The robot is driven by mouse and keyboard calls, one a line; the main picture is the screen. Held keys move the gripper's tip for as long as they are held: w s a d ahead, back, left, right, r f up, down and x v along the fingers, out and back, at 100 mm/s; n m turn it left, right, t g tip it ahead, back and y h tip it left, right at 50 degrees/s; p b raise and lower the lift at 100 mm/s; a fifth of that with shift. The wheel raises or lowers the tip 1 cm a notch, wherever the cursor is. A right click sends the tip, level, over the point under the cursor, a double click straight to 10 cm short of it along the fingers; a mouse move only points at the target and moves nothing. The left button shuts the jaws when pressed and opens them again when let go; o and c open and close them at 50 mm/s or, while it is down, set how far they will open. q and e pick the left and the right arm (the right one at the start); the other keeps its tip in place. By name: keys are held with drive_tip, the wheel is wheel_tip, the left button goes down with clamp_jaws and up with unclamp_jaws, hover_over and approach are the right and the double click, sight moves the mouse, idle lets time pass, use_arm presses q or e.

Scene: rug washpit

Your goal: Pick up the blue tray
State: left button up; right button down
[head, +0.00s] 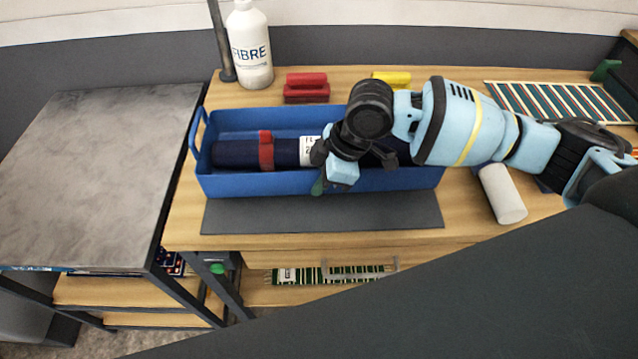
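The blue tray (245,186) is a long open box on the wooden table, with a raised handle at its left end. A dark navy roll (235,153) with a red band and a white label lies in it. My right gripper (343,165) is over the tray's middle and near wall, coming in from the right. It hides part of the roll, the rim and much of the tray's right side. I cannot tell whether its fingers are open or touch the tray. My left gripper is not in view.
A white FIBRE bottle (250,48), a red brush-like block (306,88) and a yellow one (391,78) stand behind the tray. A dark mat (320,213) lies before it. A white roll (502,194) is at right. The grey table (95,165) at left is bare.

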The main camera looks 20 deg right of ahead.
drive_tip(key=s+d+r, duration=0.1)
drive_tip(key=s+d, duration=0.1)
drive_tip(key=s, duration=1.3)
drive_tip(key=shift+d+r+p, duration=0.25)
drive_tip(key=shift+d+p, duration=0.1)
drive_tip(key=shift+d, duration=0.05)
drive_tip(key=shift+s, duration=0.15)
